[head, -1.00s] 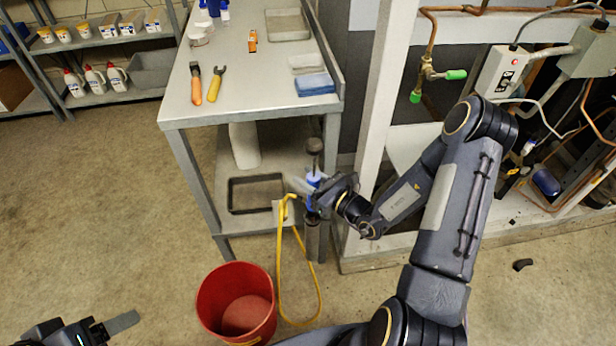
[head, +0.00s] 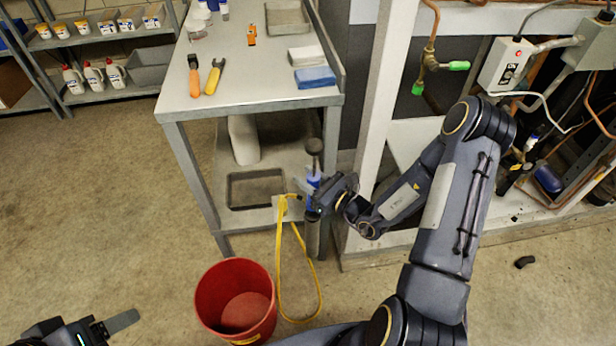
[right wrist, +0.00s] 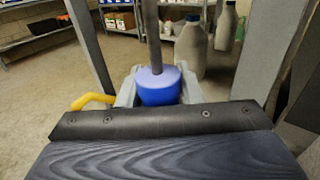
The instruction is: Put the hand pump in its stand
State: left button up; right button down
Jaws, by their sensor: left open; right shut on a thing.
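The hand pump has a blue collar (head: 314,181), a dark rod and knob handle above it, and a yellow hose (head: 280,270) hanging in a loop. My right gripper (head: 318,192) is shut on it at the blue collar, beside the table's right front leg. In the right wrist view the blue collar (right wrist: 158,87) sits between the fingers with the rod rising from it. A grey tube (head: 312,238) shows below the gripper; I cannot tell whether it is pump body or stand. I cannot clearly identify the stand. My left gripper (head: 120,322) is open and empty at lower left.
The metal table (head: 245,80) carries tools and cloths; its lower shelf holds a black tray (head: 232,204) and a pale bottle (head: 243,140). A red bucket (head: 210,300) stands on the floor near the hose. A white post (head: 375,130) stands right of the table. Floor at left is clear.

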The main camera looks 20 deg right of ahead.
jog(key=shift+f, duration=0.1)
dwell(0.5)
jog(key=shift+f+b, duration=0.6)
jog(key=shift+f, duration=0.3)
jog(key=c, duration=1.1)
grip_release()
jog(key=shift+c, duration=0.2)
jog(key=o, duration=0.4)
jog(key=shift+f, duration=0.25)
jog(key=shift+o, duration=1.1)
jog(key=shift+r, duration=0.1)
jog(key=shift+s, duration=0.1)
jog(key=v, duration=0.8)
